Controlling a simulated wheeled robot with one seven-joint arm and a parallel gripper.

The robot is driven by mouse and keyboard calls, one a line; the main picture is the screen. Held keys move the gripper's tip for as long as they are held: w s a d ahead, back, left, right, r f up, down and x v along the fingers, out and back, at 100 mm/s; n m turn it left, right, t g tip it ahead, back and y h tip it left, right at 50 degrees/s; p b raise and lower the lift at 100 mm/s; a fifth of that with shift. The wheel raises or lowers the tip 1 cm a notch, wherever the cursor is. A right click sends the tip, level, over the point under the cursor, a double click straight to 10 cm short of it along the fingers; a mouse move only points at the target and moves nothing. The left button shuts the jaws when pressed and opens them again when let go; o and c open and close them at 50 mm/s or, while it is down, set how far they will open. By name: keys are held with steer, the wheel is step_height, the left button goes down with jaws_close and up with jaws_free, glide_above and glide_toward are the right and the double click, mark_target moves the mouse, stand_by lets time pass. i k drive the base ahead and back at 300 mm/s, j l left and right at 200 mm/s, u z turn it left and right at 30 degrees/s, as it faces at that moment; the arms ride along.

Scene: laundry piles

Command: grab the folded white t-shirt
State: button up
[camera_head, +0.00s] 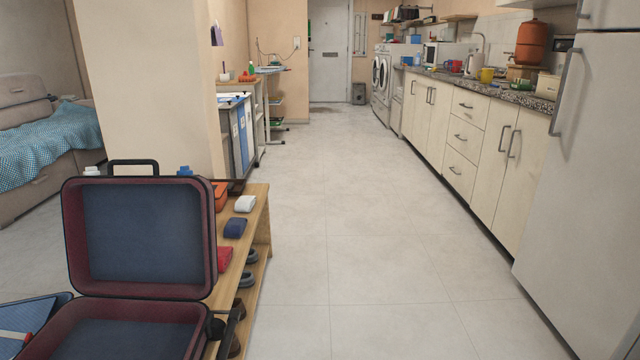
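A small white folded cloth (245,203), which looks like the folded white t-shirt, lies on a wooden bench (262,207) at the lower left. It is behind and to the right of an open suitcase. A dark blue folded cloth (235,228) lies just in front of it, and an orange item (220,195) is to its left. A red folded cloth (224,258) lies nearer, partly hidden by the suitcase lid. My gripper is not in view.
The open suitcase (140,294) blocks the near left. Shoes (247,279) sit on the bench's lower shelf. The floor (370,250) is clear down the middle. Cabinets (470,130) and a fridge (590,180) line the right. A wall (150,90) stands behind the suitcase.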

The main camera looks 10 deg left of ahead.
mark_target(244, 203)
steer(key=i+j+u, duration=0.1)
steer(key=i+u, duration=0.15)
steer(key=i, duration=0.8)
steer(key=i+l+u, duration=0.1)
steer(key=i+u, duration=0.2)
steer(key=i, duration=0.75)
steer(key=i+j+u, duration=0.1)
steer(key=i+u, duration=0.7)
steer(key=i+l+u, duration=0.2)
steer(key=i+u, duration=0.2)
steer(key=i, duration=0.1)
